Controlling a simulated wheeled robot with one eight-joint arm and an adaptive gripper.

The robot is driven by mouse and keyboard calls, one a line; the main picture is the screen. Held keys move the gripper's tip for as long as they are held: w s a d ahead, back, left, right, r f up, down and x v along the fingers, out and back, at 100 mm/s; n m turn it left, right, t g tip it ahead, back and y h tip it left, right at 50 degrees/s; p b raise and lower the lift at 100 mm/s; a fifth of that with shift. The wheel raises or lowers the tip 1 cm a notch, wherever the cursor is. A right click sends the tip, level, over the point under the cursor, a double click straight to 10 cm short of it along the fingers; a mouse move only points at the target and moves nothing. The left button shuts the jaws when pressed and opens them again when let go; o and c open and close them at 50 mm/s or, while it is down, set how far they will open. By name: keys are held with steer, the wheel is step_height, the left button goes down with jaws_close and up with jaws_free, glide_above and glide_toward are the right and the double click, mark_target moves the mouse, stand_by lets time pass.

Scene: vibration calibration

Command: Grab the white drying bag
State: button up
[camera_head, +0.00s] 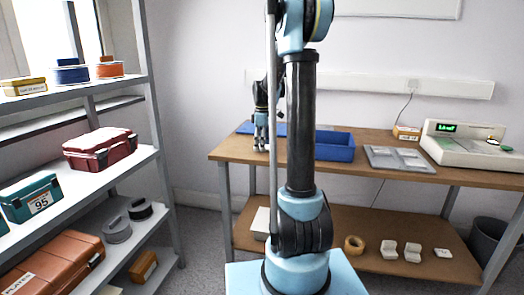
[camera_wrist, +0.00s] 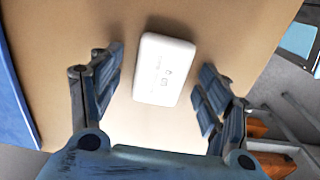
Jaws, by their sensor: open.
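A small white rounded packet (camera_wrist: 163,69) with faint dark print lies on the tan table top in the wrist view; it looks like the white drying bag. My gripper (camera_wrist: 161,64) is open, with one finger on each side of the packet and a visible gap on both sides. In the head view my gripper (camera_head: 261,144) points down over the left part of the wooden table (camera_head: 228,152). I cannot make out the packet in the head view.
A blue tray (camera_head: 335,148) stands right of my gripper, behind my arm. A grey panel (camera_head: 398,158), a small box (camera_head: 406,133) and a white instrument with a green display (camera_head: 465,146) stand further right. Shelves (camera_head: 145,158) with cases are at the left.

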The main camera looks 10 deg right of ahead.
steer(key=c, duration=1.1)
steer(key=shift+r, duration=0.1)
